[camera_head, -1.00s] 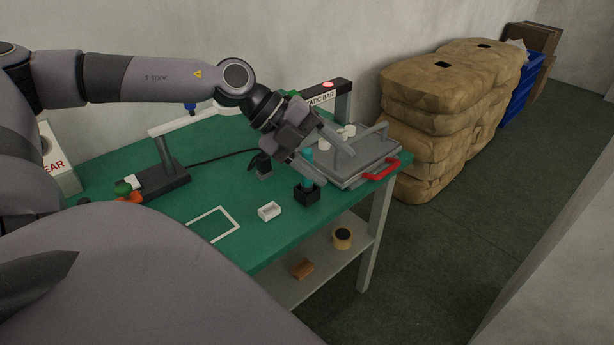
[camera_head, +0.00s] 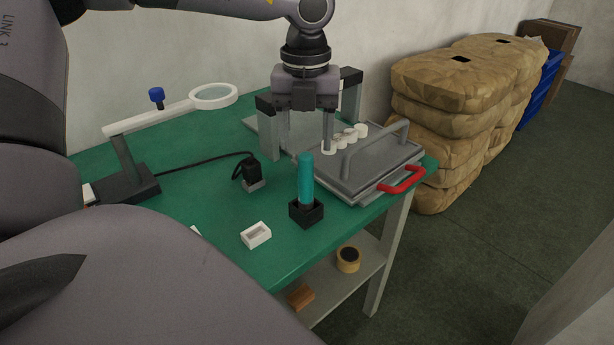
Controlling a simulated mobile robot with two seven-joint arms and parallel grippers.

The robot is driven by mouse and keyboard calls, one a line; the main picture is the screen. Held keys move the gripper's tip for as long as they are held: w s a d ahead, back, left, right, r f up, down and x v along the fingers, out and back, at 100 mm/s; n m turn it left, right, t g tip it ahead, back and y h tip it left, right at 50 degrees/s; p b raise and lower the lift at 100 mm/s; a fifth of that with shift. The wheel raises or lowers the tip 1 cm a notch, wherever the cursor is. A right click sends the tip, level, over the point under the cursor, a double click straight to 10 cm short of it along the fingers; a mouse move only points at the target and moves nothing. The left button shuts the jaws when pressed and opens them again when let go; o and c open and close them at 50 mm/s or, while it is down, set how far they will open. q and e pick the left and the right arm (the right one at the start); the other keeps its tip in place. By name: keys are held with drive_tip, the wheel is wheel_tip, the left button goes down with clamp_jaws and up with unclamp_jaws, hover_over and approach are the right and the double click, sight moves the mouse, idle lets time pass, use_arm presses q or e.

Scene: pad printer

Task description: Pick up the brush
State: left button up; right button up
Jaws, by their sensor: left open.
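The brush (camera_head: 306,181) appears to be the teal upright handle standing in a small black square holder (camera_head: 306,212) on the green table; its lower end is hidden in the holder. My left gripper (camera_head: 307,147) points straight down, open and empty. Its two fingers show on either side of the line above the handle's top. I cannot tell whether the gripper is directly above the handle or behind it. My right gripper is not in view.
A grey lidded metal tray (camera_head: 362,168) with a red handle (camera_head: 402,181) and white round parts (camera_head: 345,138) stand close on the right. A white small box (camera_head: 256,235), a black cabled device (camera_head: 250,172) and a magnifier lamp (camera_head: 214,97) are to the left. Green table (camera_head: 215,195) is clear between.

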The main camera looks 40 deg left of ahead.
sight(306, 154)
use_arm(q)
drive_tip(key=shift+f+p, duration=0.4)
drive_tip(key=shift+f, duration=3.05)
clamp_jaws()
